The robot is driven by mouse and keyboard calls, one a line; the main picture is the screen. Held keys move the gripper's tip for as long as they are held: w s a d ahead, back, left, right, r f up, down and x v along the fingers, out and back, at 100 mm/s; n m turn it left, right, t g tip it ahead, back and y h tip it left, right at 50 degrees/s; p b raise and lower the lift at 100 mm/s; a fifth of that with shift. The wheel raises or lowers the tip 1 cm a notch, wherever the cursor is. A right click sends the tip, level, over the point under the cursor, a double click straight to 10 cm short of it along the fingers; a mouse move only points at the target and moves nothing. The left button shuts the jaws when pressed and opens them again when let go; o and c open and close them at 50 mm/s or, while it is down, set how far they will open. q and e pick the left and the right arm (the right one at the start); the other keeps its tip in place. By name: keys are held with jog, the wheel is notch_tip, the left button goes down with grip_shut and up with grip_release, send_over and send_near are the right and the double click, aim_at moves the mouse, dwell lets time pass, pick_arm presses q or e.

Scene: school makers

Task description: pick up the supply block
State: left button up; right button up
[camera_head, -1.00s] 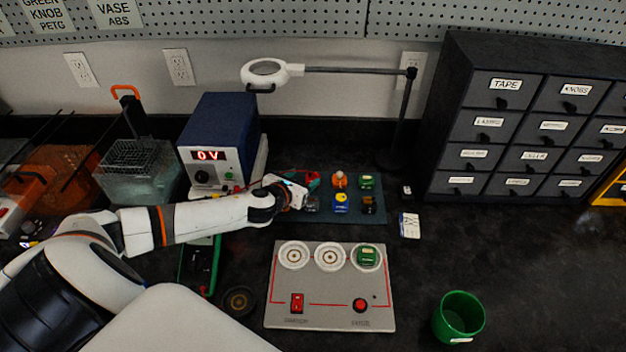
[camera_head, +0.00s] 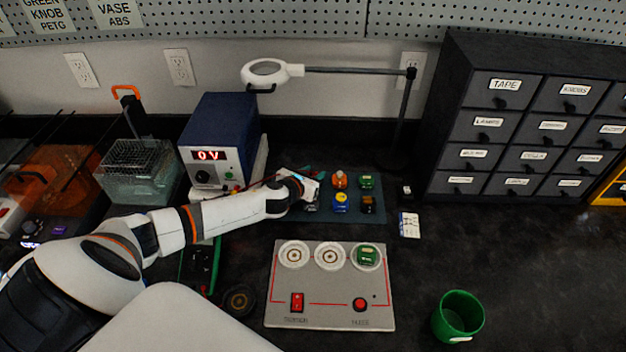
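Several small blocks sit in rows on a dark mat (camera_head: 377,217): an orange one (camera_head: 340,180), a green one (camera_head: 366,181), a blue and yellow one (camera_head: 341,202) and a dark one with orange (camera_head: 368,204). I cannot tell which is the supply block. My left gripper (camera_head: 312,190) is over the left column of the mat, with its fingers small and partly hidden by the hand. It covers most of the blocks there, and I cannot tell whether it grips one. My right gripper is out of view.
A grey board (camera_head: 330,320) with round sockets and a green block (camera_head: 368,256) in the right one lies in front. A power supply (camera_head: 218,140) reading 0 V stands behind my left arm. A magnifier lamp (camera_head: 265,72) overhangs; a green cup (camera_head: 458,315) stands front right.

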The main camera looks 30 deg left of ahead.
pick_arm(q)
jog(key=shift+s+f, duration=0.15)
jog(key=shift+f, duration=0.1)
